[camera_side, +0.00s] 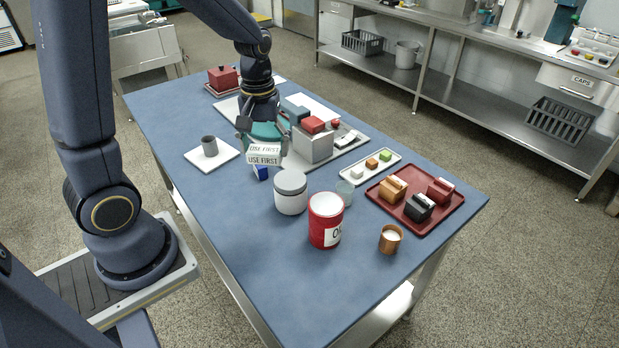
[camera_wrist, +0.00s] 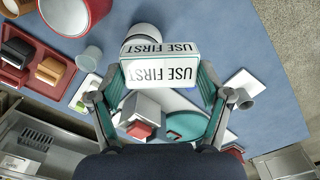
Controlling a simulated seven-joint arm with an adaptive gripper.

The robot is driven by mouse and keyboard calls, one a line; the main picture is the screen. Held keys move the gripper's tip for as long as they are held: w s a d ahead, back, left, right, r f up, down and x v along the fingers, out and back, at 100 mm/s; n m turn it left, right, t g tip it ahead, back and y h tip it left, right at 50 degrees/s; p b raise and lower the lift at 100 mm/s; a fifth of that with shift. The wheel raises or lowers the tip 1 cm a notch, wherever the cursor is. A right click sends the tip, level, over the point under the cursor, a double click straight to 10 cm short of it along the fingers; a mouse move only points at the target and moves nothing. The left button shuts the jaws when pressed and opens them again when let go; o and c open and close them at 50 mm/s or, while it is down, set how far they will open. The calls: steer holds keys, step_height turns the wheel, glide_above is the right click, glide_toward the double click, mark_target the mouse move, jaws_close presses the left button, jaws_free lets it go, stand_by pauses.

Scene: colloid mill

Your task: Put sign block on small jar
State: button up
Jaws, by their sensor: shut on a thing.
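The sign block (camera_side: 264,155) is white with "USE FIRST" in black on its faces. It also shows in the wrist view (camera_wrist: 160,74), between the fingers. In the wrist view that jar (camera_wrist: 143,31) is partly hidden behind the block. Block and jar look apart. A small translucent cup-like vessel (camera_side: 345,192) stands to the right of the white jar; I cannot tell its exact kind.
A red canister (camera_side: 325,222) and a copper cup (camera_side: 390,240) stand near the front. A grey machine with a red top (camera_side: 313,146) is close behind. A red tray (camera_side: 448,212) holds several small blocks. The left front of the table is clear.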

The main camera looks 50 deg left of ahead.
glide_above(290, 178)
step_height(290, 178, down, 7)
steer(key=shift+s+r, duration=0.1)
steer(key=shift+r, duration=0.1)
steer(key=shift+f, duration=1.7)
steer(key=shift+f, duration=0.1)
steer(key=o, duration=1.1)
